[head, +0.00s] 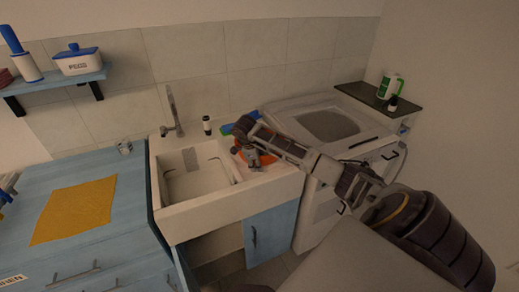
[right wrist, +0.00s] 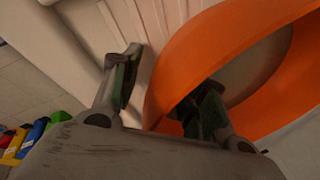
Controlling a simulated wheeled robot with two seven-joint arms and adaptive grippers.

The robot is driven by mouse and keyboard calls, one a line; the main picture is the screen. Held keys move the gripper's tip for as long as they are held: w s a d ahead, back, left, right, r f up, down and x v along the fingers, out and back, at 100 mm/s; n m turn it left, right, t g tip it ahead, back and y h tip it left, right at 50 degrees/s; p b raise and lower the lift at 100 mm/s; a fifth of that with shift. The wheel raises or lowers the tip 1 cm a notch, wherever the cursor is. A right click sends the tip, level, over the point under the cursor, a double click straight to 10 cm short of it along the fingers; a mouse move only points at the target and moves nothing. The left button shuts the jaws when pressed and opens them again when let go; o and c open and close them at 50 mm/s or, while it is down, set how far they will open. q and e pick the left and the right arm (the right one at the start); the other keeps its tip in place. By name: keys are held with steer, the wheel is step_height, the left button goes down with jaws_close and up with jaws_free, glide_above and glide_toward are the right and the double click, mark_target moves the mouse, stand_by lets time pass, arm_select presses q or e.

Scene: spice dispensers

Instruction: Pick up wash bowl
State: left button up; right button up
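The orange wash bowl (head: 269,158) sits on the right part of the white sink unit, mostly hidden behind my right gripper (head: 252,160). In the right wrist view the bowl (right wrist: 235,55) fills the right side, with a paler inside. There my right gripper (right wrist: 165,95) has its fingers apart, one outside the bowl's wall and one inside it. The rim passes between them, and a gap shows between the outer finger and the bowl. My left gripper is not in view.
A white washing machine (head: 325,125) stands to the right. A yellow cloth (head: 75,210) lies on the blue counter (head: 125,195).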

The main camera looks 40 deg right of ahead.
jaws_close()
steer(key=shift+r, duration=0.25)
stand_by(0.6)
steer(key=shift+r+b, duration=0.45)
steer(key=shift+r, duration=4.25)
steer(key=shift+r, duration=0.1)
